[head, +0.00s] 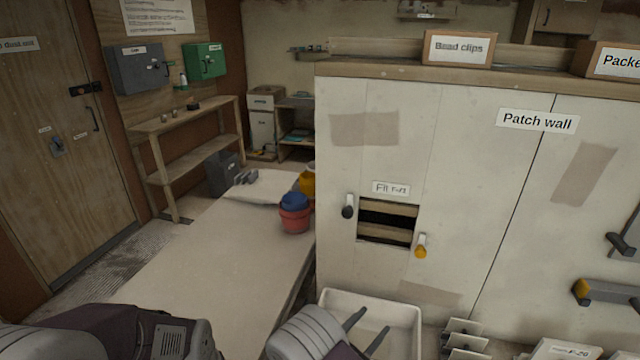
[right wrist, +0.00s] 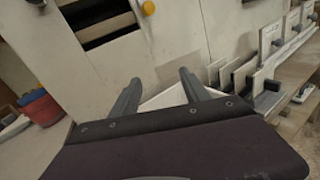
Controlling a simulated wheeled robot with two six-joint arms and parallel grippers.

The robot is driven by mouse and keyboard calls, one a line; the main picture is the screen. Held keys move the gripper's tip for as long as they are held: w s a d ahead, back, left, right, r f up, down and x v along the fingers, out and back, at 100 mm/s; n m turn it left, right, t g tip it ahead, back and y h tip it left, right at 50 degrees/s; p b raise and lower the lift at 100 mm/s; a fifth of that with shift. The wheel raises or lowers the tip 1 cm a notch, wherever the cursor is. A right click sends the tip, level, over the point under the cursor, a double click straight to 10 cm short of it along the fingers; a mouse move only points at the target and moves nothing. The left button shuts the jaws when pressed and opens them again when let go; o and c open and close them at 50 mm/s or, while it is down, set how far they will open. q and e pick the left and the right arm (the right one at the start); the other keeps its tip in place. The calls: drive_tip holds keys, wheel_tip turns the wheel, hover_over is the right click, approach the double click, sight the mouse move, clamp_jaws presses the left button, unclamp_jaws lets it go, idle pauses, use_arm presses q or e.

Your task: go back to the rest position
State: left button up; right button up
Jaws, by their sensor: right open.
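My right gripper (head: 366,331) is low in the head view, in front of a white tub (head: 411,314). Its two dark fingers are apart with nothing between them. In the right wrist view the same gripper (right wrist: 158,90) shows its spread fingers, with part of the white tub (right wrist: 168,98) behind them. My left arm shows at the bottom left of the head view, but its fingers are out of the picture.
The patch wall (head: 462,200) with a slatted opening (head: 387,221) stands close ahead. A covered table (head: 205,250) bears red and blue tubs (head: 294,220). A wooden shelf (head: 185,125) stands at the back left. Several small panels (head: 465,335) stand right of the tub.

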drive_tip(key=d+r+m+g+h, duration=0.2)
drive_tip(key=d+r+m+g, duration=0.15)
drive_tip(key=d+r, duration=0.3)
drive_tip(key=s+d+r+m+g+p, duration=0.2)
drive_tip(key=s+d+r+m+g, duration=0.3)
drive_tip(key=s+d+m+g, duration=0.5)
drive_tip(key=s+f+m+g+y+p, duration=0.1)
drive_tip(key=s+f+m+g+y, duration=0.15)
drive_tip(key=s+m+y, duration=0.5)
drive_tip(key=a+f+m+t+y, duration=0.2)
drive_tip(key=a+y, duration=0.2)
drive_tip(key=a, duration=0.2)
drive_tip(key=w+a+f+m+t+y, duration=0.1)
drive_tip(key=a+f+m+t+y, duration=0.1)
drive_tip(key=a, duration=0.4)
drive_tip(key=shift+w+a+m+t+y, duration=0.2)
drive_tip(key=shift+a+m+t+y, duration=0.1)
drive_tip(key=shift+y, duration=0.55)
